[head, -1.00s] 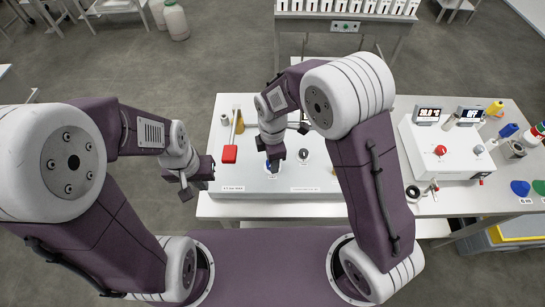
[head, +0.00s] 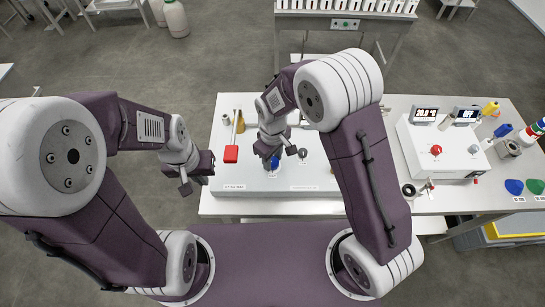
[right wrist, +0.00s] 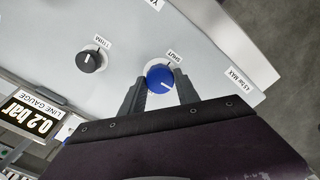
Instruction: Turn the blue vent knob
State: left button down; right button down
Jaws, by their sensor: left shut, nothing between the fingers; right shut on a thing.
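The blue vent knob (right wrist: 160,77) sits on a pale panel in the right wrist view, with a white pointer line on its top and a small label beside it. My right gripper (right wrist: 159,88) has one finger on each side of the knob and is shut on it. In the head view the blue knob (head: 275,162) shows partly beside my right gripper (head: 268,160); the rest is hidden. My left gripper (head: 193,184) is shut and empty, left of the panel and apart from it.
A black knob (right wrist: 95,58) stands near the blue one, and a line gauge (right wrist: 32,115) reads 0.2 bar. A white instrument box (head: 440,147) stands on the table to the right.

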jog(key=m, duration=0.4)
jog(key=shift+w+r+m+p, duration=0.1)
jog(key=shift+m+p, duration=0.2)
jog(key=shift+p, duration=0.05)
jog(key=m, duration=0.4)
jog(key=shift+m+p, duration=0.3)
jog(key=m, duration=0.4)
jog(key=shift+m, duration=0.3)
jog(key=m+p, duration=0.1)
jog(key=m, duration=0.3)
jog(key=shift+m, duration=0.4)
jog(key=c, duration=0.9)
grip_release()
